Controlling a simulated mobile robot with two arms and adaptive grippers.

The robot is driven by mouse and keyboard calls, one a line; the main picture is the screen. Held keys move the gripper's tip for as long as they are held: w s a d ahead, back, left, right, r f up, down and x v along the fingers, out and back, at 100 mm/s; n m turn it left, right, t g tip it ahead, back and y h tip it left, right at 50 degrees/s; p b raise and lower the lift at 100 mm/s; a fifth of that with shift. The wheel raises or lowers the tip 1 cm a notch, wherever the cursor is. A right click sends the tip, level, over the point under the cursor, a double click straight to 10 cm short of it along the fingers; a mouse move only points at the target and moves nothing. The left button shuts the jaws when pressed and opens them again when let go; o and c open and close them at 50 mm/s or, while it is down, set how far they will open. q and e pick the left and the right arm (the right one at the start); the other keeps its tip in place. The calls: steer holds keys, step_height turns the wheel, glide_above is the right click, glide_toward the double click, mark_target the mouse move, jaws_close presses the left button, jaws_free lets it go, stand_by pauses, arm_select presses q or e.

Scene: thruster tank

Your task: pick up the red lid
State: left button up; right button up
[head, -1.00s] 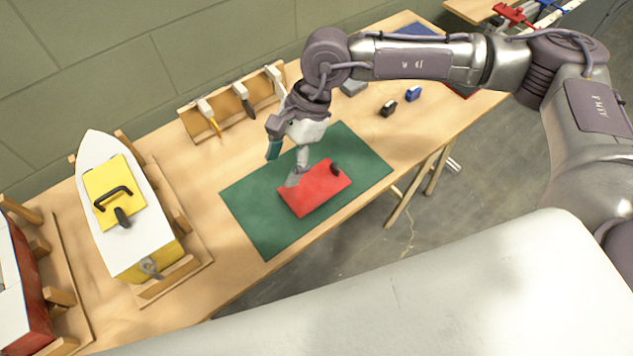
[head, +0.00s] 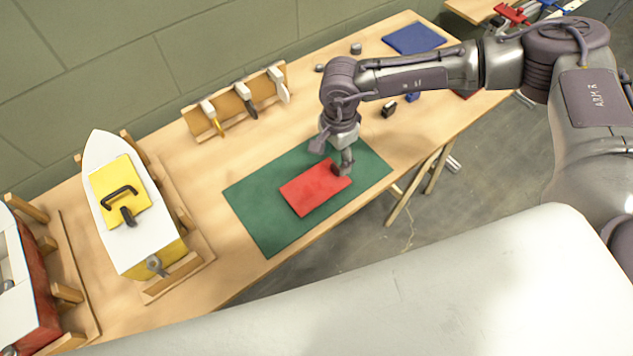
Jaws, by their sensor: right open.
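The red lid (head: 312,188) lies flat on the green mat (head: 262,222) in the head view. It is a flat red rectangle. My right gripper (head: 334,158) is at the lid's far right end, where the lid's dark handle was visible earlier. It is open, with one finger low beside that end and the other higher to the left. The handle is mostly hidden by the fingers, and I cannot tell whether they touch it. My left gripper is not in view.
A white boat with a yellow hatch (head: 134,212) sits in a wooden cradle on the left, with a red boat (head: 38,285) beyond it. A tool rack (head: 236,103) stands by the wall. Small blocks (head: 389,110) and a blue panel (head: 414,39) lie at the back right.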

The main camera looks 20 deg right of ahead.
mark_target(335, 168)
step_height(335, 168, down, 4)
steer(key=shift+s+f+p, duration=0.1)
steer(key=shift+p, duration=0.3)
jaws_close()
